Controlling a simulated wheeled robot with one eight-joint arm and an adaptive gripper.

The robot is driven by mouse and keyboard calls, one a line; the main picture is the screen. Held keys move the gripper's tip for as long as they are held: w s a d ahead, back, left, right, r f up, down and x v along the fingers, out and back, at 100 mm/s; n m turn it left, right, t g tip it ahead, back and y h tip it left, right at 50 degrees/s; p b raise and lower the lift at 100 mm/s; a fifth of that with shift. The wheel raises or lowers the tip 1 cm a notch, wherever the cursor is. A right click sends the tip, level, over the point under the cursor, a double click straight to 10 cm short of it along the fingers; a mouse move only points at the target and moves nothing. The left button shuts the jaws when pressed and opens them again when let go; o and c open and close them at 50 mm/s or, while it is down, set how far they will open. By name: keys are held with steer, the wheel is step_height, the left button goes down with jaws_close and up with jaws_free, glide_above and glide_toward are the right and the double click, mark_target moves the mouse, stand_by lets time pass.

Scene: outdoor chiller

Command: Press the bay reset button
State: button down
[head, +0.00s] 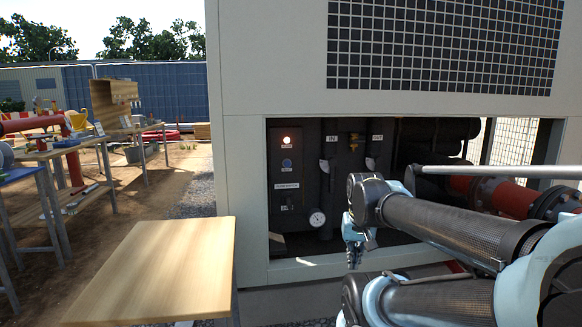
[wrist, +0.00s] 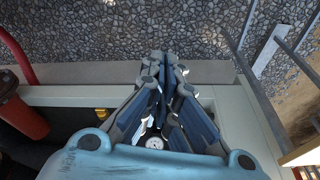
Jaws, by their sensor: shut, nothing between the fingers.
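A dark control panel (head: 286,176) is inside the open bay of the chiller cabinet. It carries a glowing reddish lamp (head: 286,139) at the top and a round blue button (head: 287,163) below it. A small label plate is under the button; its text is too small to read, so I cannot confirm which part is the bay reset button. My gripper (head: 353,262) points down in front of the bay, right of and lower than the panel, apart from it. In the wrist view my gripper (wrist: 165,62) has its fingers together and empty. The panel is not clearly visible there.
A round gauge (head: 317,218) sits low beside the panel; it also shows in the wrist view (wrist: 154,143). Dark pipes and a red pipe (head: 483,190) fill the bay's right. The bay frame's lower sill (head: 300,268) runs below. A wooden table (head: 160,270) stands front left.

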steer(key=w+a+r+m+t, duration=0.2)
steer(key=w+a+r+m, duration=0.3)
steer(key=w, duration=0.8)
steer(key=w+a+r+m+t+y, duration=0.1)
steer(key=w+a+r+m, duration=0.4)
steer(key=w+r, duration=0.5)
steer(key=w+a+r+m+t, duration=0.3)
steer(key=w+a+r+m, duration=0.2)
steer(key=w, duration=1.2)
step_height(320, 180, up, 2)
steer(key=shift+a+r, duration=0.2)
steer(key=shift+a, duration=0.15)
steer(key=shift+w, duration=0.1)
glide_toward(287, 164)
steer(key=shift+w+d+f, duration=0.25)
steer(key=shift+w+f, duration=0.45)
steer(key=shift+f, duration=0.25)
steer(key=shift+w+d+f, duration=0.2)
steer(key=shift+w+f, duration=0.55)
steer(key=shift+f, duration=0.2)
steer(key=shift+w+d+f, duration=0.25)
steer(key=shift+w+f, duration=0.45)
steer(key=shift+f, duration=0.25)
steer(key=shift+w, duration=0.15)
